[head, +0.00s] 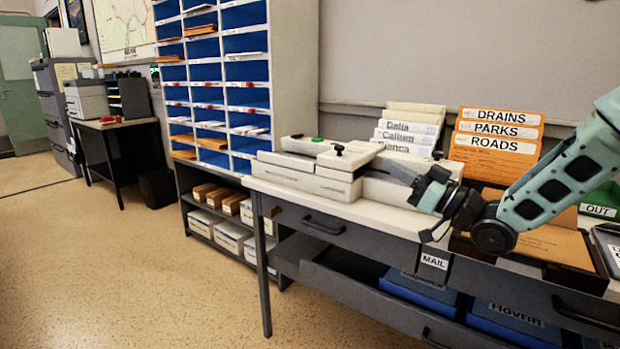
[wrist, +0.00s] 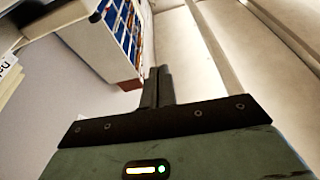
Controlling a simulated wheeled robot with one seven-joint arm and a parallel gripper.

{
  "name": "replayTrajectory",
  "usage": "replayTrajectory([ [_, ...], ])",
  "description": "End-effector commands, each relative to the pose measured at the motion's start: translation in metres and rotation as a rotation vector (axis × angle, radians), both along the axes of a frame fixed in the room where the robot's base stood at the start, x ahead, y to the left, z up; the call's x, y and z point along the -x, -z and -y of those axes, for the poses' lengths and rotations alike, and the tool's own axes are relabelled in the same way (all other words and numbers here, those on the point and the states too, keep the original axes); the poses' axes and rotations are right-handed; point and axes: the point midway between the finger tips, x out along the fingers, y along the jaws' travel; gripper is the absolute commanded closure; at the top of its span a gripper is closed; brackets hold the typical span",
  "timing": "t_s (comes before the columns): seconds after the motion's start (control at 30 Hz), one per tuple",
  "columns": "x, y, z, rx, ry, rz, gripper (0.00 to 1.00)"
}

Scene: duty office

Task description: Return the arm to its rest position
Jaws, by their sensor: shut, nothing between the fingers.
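My gripper (head: 392,168) is at the end of my arm, which reaches in from the right over the desk in the head view. It points left, close to the pale boxy machine (head: 310,180); I cannot tell whether it touches it. In the wrist view my gripper's fingers (wrist: 157,85) are together with nothing between them.
The desk (head: 385,215) holds white folders (head: 410,130), orange folders (head: 497,132) and a green OUT tray (head: 598,210) near my arm. Below is an open shelf or drawer with blue boxes (head: 515,318). A blue pigeonhole rack (head: 245,75) stands behind left. The floor (head: 130,270) at left is clear.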

Motion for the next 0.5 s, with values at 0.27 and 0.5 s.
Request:
replayTrajectory([
  [0.27,0.002,0.013,-0.025,0.108,0.034,-0.081,1.0],
  [0.5,0.011,0.034,-0.052,0.266,0.086,-0.203,1.0],
])
